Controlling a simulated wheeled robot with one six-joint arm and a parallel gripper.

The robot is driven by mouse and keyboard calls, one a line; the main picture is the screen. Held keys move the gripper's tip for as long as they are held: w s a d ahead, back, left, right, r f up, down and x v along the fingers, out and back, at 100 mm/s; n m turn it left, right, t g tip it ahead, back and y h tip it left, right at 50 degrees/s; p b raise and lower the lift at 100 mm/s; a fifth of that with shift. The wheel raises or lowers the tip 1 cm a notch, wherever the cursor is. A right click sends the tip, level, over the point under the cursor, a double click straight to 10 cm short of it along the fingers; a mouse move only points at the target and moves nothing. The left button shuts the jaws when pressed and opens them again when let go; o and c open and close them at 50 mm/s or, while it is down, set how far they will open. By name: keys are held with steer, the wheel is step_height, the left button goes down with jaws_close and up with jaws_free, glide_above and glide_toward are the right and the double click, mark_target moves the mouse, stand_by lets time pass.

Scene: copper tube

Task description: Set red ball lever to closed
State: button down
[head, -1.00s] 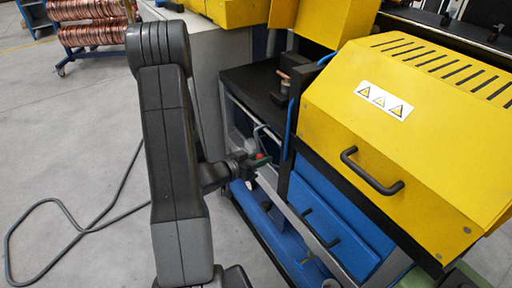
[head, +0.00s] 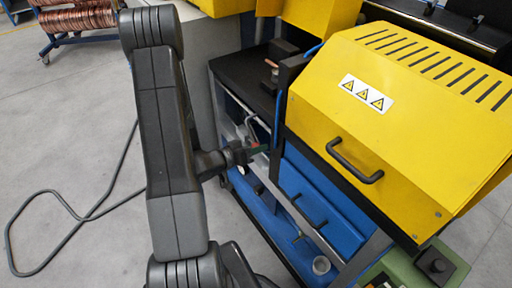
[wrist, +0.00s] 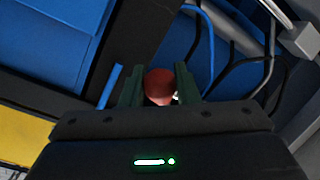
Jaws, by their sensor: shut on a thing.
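The red ball (wrist: 158,86) of the lever sits between the two dark green fingers of my gripper (wrist: 160,88) in the wrist view. The fingers are shut on it, one on each side. The rest of the lever is hidden behind the ball and my gripper. In the head view my gripper (head: 258,150) is at the side of the machine frame, below the black worktop. How far the lever is turned cannot be told.
The yellow machine cover (head: 400,120) with a black handle is to the right, above a blue panel (head: 318,205). Blue and black hoses (wrist: 245,65) run close to my gripper in the wrist view. A grey cable (head: 75,225) lies on the open floor at left.

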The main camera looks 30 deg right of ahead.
steer(key=c, duration=1.1)
jaws_free()
steer(key=shift+c, duration=0.2)
steer(key=shift+a, duration=0.1)
steer(key=v, duration=1.3)
steer(key=shift+a, duration=0.3)
steer(key=x, duration=1.3)
steer(key=shift+d, duration=0.4)
steer(key=shift+a, duration=0.1)
